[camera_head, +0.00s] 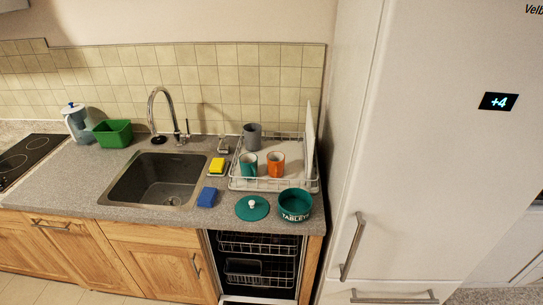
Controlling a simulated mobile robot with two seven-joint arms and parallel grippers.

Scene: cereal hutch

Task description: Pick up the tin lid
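The tin lid (252,207) is a flat teal disc with a pale round knob on top. It lies on the grey counter in front of the dish rack. The open teal tin (295,205), marked "TABLETS", stands just to its right, apart from it by a small gap. Neither of my grippers shows in the head view.
A blue sponge (207,197) lies left of the lid. The dish rack (240,184) behind holds a grey, a teal and an orange mug. The sink (130,193) is further left. Below, the dishwasher (258,262) is open. A tall fridge (430,150) stands close on the right.

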